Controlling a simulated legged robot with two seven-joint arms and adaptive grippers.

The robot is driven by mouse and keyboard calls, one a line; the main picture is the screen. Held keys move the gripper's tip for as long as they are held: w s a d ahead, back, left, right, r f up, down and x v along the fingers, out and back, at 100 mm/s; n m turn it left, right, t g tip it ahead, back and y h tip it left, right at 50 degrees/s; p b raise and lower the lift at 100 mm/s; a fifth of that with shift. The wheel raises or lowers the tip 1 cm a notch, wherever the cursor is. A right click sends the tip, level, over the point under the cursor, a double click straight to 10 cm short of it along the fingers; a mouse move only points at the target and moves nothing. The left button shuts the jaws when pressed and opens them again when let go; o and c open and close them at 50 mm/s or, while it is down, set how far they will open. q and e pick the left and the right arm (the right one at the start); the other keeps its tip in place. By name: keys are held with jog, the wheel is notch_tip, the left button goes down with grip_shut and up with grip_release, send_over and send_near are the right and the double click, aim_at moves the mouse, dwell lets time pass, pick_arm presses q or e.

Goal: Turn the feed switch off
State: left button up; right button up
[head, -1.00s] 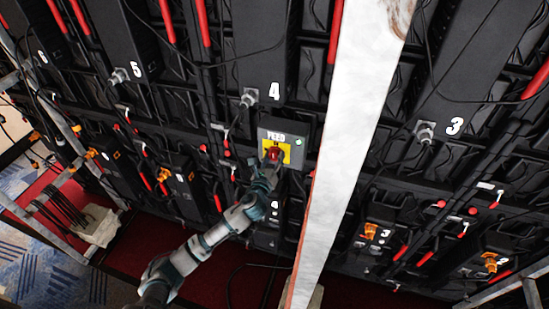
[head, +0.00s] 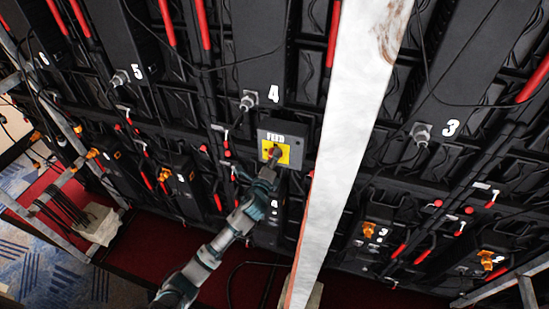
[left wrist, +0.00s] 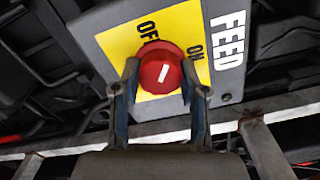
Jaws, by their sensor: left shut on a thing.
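The FEED switch box (head: 299,135) is grey with a yellow plate, mounted among the black panels at the middle of the head view. Its red round knob (left wrist: 161,62) shows in the left wrist view with a slanted white mark. On the yellow plate (left wrist: 185,22), OFF is printed at the knob's upper left and ON at its right. I cannot tell which label the mark points to. My left gripper (left wrist: 160,76) is shut on the knob, one finger on each side. In the head view, the left gripper (head: 271,164) partly hides the knob. My right gripper is not in view.
A white upright beam (head: 343,140) stands close to the right of the switch box. Black numbered units, such as number 4 (head: 259,50), with hanging cables surround it. A metal frame (head: 50,235) and bundled cables are at the lower left.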

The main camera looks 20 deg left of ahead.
pick_arm(q)
jog(key=n, duration=0.4)
jog(key=shift+a, duration=0.1)
jog(key=shift+f+n+p, duration=0.1)
jog(key=shift+n+p, duration=0.35)
jog(key=shift+n, duration=1.15)
jog(key=shift+f, duration=0.1)
jog(key=o, duration=0.9)
jog(key=shift+o, duration=1.2)
jog(key=shift+a, duration=0.1)
jog(key=shift+a, duration=0.1)
